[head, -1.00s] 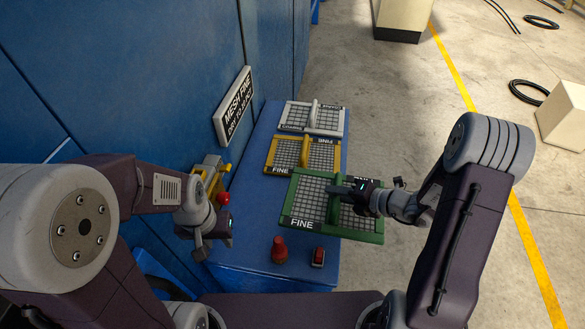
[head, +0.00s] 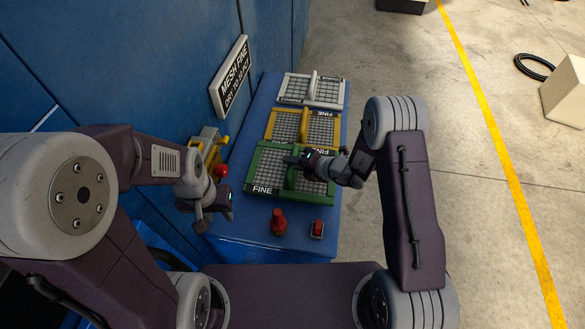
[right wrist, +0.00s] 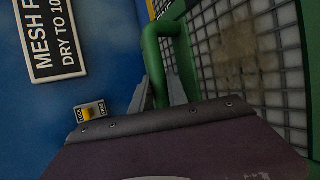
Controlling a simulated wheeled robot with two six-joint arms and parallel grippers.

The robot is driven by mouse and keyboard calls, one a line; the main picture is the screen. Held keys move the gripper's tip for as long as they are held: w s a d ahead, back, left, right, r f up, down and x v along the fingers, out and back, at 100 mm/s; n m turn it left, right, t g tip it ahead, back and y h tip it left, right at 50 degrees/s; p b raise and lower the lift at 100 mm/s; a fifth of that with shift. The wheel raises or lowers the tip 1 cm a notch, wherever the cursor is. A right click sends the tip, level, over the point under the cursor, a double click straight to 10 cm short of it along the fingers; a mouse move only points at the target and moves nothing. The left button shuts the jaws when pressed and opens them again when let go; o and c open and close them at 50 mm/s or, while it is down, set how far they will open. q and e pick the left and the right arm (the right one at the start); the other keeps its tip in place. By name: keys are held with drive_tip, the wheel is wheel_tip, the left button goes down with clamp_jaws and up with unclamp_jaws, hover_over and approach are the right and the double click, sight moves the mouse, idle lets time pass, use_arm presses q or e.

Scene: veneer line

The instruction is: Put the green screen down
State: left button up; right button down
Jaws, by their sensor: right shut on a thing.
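The green screen (head: 268,170) is a green-framed mesh panel marked FINE, with a raised green handle across its middle. My right gripper (head: 293,160) is shut on that handle. In the right wrist view the handle (right wrist: 152,45) lies between my fingers (right wrist: 160,85), and the mesh (right wrist: 245,50) has a brownish patch. The screen lies flat over the near part of the blue bench (head: 250,225), beside the yellow screen; I cannot tell whether it touches the bench. My left gripper (head: 207,212) is left of the bench, away from the screen; its opening is unclear.
A yellow screen (head: 318,128) and a grey screen marked COARSE (head: 325,90) lie farther back on the bench. A red knob (head: 278,221) and a red switch (head: 317,228) are at its front. A sign (head: 232,77) reads MESH FINE. Open floor lies right.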

wheel_tip(320, 180, down, 4)
drive_tip(key=shift+r, duration=0.15)
drive_tip(key=shift+f, duration=0.25)
drive_tip(key=c, duration=1.3)
unclamp_jaws()
